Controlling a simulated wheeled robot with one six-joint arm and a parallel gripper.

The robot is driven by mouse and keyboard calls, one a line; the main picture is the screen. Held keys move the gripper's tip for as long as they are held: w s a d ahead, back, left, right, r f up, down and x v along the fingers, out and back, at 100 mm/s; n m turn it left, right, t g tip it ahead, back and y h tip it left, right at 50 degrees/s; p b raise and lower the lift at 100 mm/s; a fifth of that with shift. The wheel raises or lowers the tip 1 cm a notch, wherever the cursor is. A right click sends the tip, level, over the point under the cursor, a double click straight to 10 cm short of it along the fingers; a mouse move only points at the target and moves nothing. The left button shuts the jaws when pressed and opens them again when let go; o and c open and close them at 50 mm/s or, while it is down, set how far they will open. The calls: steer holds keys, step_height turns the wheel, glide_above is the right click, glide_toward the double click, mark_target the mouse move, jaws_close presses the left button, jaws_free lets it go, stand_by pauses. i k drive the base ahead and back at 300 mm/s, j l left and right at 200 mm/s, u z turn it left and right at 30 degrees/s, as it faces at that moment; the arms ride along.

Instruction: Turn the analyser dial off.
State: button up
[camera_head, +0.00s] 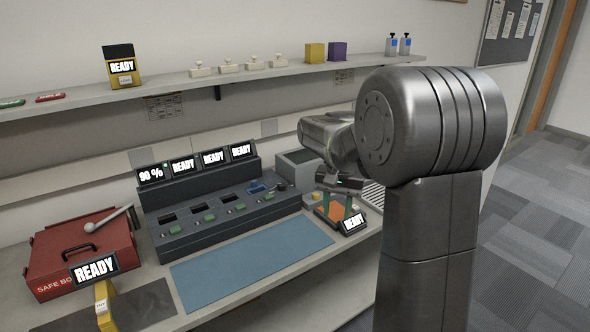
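A small tilted screen reading READY (351,222) stands at that unit's front right. This unit may be the analyser, but no label shows it. No dial can be clearly made out; it may be hidden by the fingers or too small. A small yellow knob-like thing (317,196) sits just left of the gripper.
A dark charging rack (215,222) with several screens stands left of my gripper, behind a blue mat (250,262). A grey open bin (298,168) is behind. A red safe box (78,262) and a yellow stand with a screen (104,303) are at left. A shelf (215,80) runs above.

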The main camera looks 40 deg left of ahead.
mark_target(281, 186)
steer(key=i+j+u, duration=0.1)
steer(key=i+u, duration=0.75)
steer(key=i+l+u, duration=0.2)
steer(key=i+u, duration=0.25)
steer(key=i+j+z, duration=0.2)
steer(key=i+l, duration=0.1)
